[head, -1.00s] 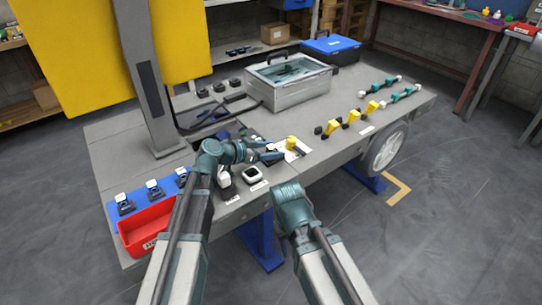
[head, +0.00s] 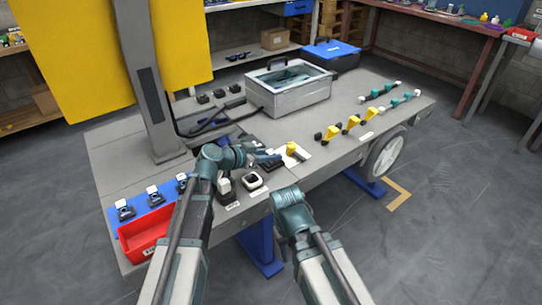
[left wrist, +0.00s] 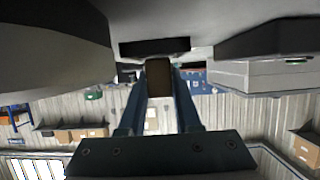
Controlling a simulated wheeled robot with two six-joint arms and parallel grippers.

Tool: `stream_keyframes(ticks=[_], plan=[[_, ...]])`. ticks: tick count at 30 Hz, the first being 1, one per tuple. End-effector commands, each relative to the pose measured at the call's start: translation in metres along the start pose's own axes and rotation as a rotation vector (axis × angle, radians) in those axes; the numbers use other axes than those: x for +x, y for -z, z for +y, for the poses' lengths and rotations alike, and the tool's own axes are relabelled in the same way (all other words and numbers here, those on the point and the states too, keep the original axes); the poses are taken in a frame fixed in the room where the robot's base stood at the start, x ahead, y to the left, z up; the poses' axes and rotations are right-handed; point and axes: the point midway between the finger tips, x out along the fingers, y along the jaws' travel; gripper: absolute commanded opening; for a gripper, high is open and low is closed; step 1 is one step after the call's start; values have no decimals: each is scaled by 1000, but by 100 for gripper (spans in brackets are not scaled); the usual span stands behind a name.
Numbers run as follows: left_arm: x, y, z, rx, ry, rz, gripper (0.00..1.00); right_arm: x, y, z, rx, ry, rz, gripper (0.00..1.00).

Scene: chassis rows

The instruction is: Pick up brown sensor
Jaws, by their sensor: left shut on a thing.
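The brown sensor (left wrist: 158,78) shows in the left wrist view as a small brown block between the fingertips. My left gripper (left wrist: 158,92) is shut on it, with one finger against each side. In the head view my left gripper (head: 268,159) is low over the grey bench, just left of a yellow-topped part on a white card; the sensor cannot be made out there. My right arm's end (head: 290,199) is in front of the bench edge, and its fingers are hidden.
A red bin (head: 148,236) and a blue strip with dark white-topped parts (head: 154,194) are at the left. A white-topped part (head: 253,180) sits near the front edge. Behind stands a metal case (head: 288,96). Yellow (head: 351,122) and teal parts (head: 377,93) line the right side.

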Motion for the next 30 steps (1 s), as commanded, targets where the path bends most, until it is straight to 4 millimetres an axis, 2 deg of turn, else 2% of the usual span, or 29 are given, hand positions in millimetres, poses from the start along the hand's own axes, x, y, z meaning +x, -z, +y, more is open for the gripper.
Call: stream_keyframes(ticks=[8,19,24,30], plan=[[-12,30,0,0,0,0,0,-32,-2,2,1,5,0,50],[-34,81,0,0,0,0,0,-87,-5,7,3,10,-1,50],[-37,90,0,0,0,0,0,-97,-6,8,3,10,-1,50],[-37,89,0,0,0,0,0,-96,-6,8,3,10,0,50]])
